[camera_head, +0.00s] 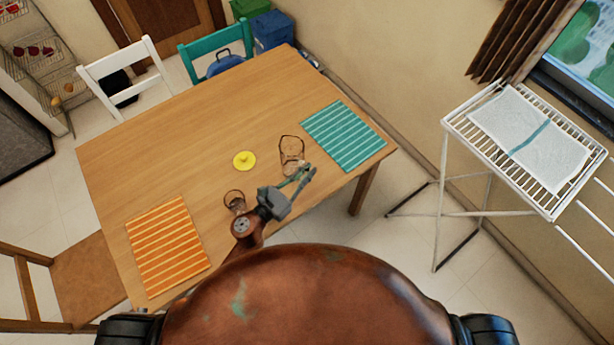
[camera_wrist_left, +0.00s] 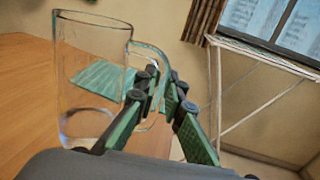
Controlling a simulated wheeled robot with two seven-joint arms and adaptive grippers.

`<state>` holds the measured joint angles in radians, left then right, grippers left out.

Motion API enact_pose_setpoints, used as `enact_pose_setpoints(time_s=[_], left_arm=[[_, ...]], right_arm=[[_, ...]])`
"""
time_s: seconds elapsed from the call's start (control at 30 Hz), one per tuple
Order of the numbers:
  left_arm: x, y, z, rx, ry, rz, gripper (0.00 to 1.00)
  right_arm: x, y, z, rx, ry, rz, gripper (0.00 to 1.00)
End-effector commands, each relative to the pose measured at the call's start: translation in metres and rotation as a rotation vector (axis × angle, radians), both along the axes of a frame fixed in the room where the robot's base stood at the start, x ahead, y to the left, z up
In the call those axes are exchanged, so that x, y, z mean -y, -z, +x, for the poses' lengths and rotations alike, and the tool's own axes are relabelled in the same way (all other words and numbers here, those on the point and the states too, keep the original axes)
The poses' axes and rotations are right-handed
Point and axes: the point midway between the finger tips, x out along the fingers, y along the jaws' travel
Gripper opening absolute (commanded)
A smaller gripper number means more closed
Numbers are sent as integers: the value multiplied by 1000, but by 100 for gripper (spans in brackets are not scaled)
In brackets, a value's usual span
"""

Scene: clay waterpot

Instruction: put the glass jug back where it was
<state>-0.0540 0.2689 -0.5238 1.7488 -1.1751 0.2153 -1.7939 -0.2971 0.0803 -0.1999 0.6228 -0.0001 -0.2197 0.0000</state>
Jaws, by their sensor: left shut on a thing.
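The clear glass jug (camera_head: 291,150) stands upright near the right front part of the wooden table (camera_head: 190,110). In the left wrist view the jug (camera_wrist_left: 88,75) fills the left side, with its handle toward my fingers. My left gripper (camera_head: 300,178) is at the near side of the jug. It also shows in the left wrist view (camera_wrist_left: 168,98), shut on the jug's handle. I cannot tell whether the jug's base touches the table. My right gripper is not in view.
A small glass vessel (camera_head: 234,201) stands close left of my left wrist. A yellow round object (camera_head: 244,160) lies left of the jug. A teal striped mat (camera_head: 345,137) lies right, an orange striped mat (camera_head: 167,246) left. The far table half is clear.

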Motion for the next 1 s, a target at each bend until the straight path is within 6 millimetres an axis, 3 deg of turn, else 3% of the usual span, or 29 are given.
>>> enact_pose_setpoints(time_s=[0.2,0.7,0.73,1.0], left_arm=[[1,30,4,-1,-1,-3,0],[0,37,4,2,0,-1,0],[0,39,3,-1,-1,0,11],[0,38,3,-1,-1,1,27]], right_arm=[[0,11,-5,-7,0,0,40],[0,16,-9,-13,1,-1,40],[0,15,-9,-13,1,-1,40],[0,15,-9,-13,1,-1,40]])
